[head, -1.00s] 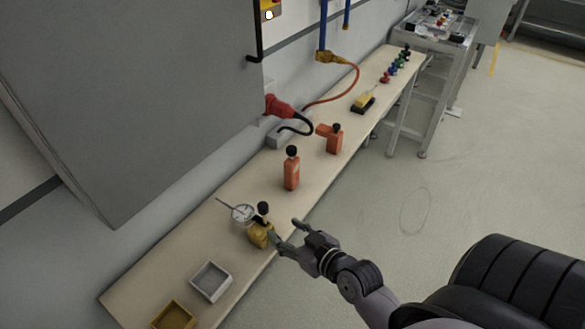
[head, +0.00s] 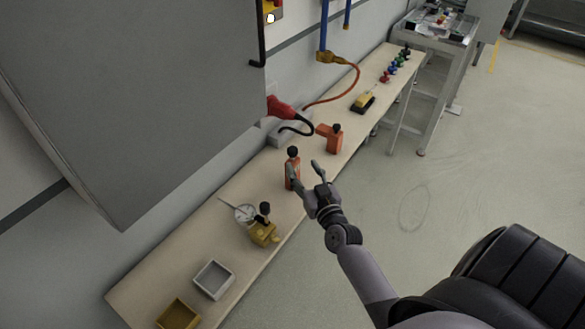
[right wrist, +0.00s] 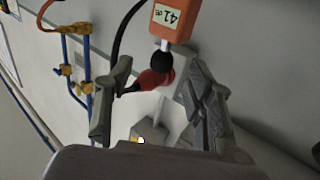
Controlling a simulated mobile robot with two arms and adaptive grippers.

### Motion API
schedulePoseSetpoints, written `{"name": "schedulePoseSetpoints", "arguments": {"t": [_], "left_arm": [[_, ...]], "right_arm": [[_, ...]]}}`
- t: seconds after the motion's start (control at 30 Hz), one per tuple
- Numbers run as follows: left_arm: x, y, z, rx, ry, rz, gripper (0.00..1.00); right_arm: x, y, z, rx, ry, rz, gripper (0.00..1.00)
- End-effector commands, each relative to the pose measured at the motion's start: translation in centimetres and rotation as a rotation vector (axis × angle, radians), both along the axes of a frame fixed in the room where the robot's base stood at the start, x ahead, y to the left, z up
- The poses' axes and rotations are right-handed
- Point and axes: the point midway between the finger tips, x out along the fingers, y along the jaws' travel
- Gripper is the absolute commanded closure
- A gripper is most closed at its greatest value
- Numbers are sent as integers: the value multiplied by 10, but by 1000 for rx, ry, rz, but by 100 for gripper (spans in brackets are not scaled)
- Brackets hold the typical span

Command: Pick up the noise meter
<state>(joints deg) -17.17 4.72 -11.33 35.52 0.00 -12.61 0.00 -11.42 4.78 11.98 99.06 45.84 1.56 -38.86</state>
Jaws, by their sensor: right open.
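The noise meter (head: 291,156) is an upright orange handheld body with a black ball on top, standing on the long bench. It also shows in the right wrist view (right wrist: 176,18), with a pale display and its black ball between the fingers' directions. My right gripper (head: 304,172) is open and empty beside the meter; one finger overlaps the meter's lower body in the head view. I cannot tell whether it touches. In the wrist view the gripper (right wrist: 160,85) has its fingers spread apart. My left gripper is not in view.
On the bench (head: 185,246) stand a yellow device (head: 264,234) with a black ball, a round gauge (head: 245,213), another orange device (head: 333,140), a yellow-black item (head: 363,103) and two trays, grey (head: 213,280) and yellow (head: 178,315). A grey cabinet (head: 130,95) overhangs the left.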

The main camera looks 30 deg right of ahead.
Motion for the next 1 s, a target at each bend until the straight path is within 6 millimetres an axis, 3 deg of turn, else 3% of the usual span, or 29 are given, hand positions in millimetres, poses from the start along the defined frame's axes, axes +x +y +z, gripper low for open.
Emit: {"name": "schedulePoseSetpoints", "arguments": {"t": [0.1,0.27,0.6,0.9,1.0], "left_arm": [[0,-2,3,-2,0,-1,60],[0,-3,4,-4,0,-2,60],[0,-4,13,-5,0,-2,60],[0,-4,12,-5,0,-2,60],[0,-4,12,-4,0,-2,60]], "right_arm": [[16,-3,1,-1,-1,1,51],[25,-4,1,0,0,1,51],[69,-10,5,-1,-1,1,51],[73,-11,4,0,1,1,51],[73,-11,4,0,1,1,57]]}}
